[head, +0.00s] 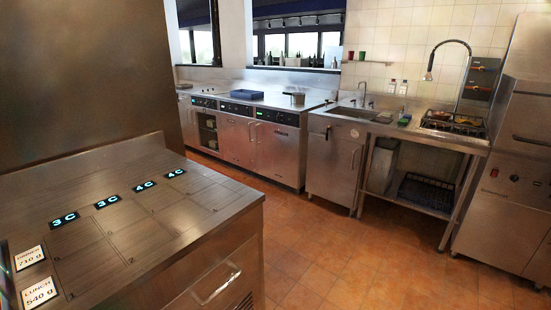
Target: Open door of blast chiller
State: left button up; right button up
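No unit in the head view carries a label I can read as blast chiller. A row of steel undercounter units (278,152) stands along the back, with black control strips (240,109) and small green displays. Their fronts look shut, with upright handles, except for one dark section (208,131) that looks open-fronted or glazed. I cannot tell which unit is the blast chiller. Neither of my grippers is in view.
A steel counter (150,225) with lit 3C and 4C displays fills the near left. The tiled floor (350,262) between is clear.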

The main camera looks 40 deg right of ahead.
aim_at(279, 146)
jog(key=i+l+z, duration=0.2)
jog(key=z, duration=0.15)
jog(key=i+l+z, duration=0.5)
jog(key=z, duration=0.15)
jog(key=i+l+z, duration=0.5)
jog(key=i+z, duration=0.6)
jog(key=z, duration=0.15)
jog(key=i+u, duration=0.35)
jog(key=i+l+u, duration=0.1)
jog(key=i+u, duration=0.2)
jog(key=i, duration=0.15)
jog(key=i+l+u, duration=0.15)
jog(key=i+u, duration=0.2)
jog(key=i+j+u, duration=0.15)
jog(key=i+u, duration=0.95)
jog(key=i+l, duration=0.05)
jog(key=i, duration=0.05)
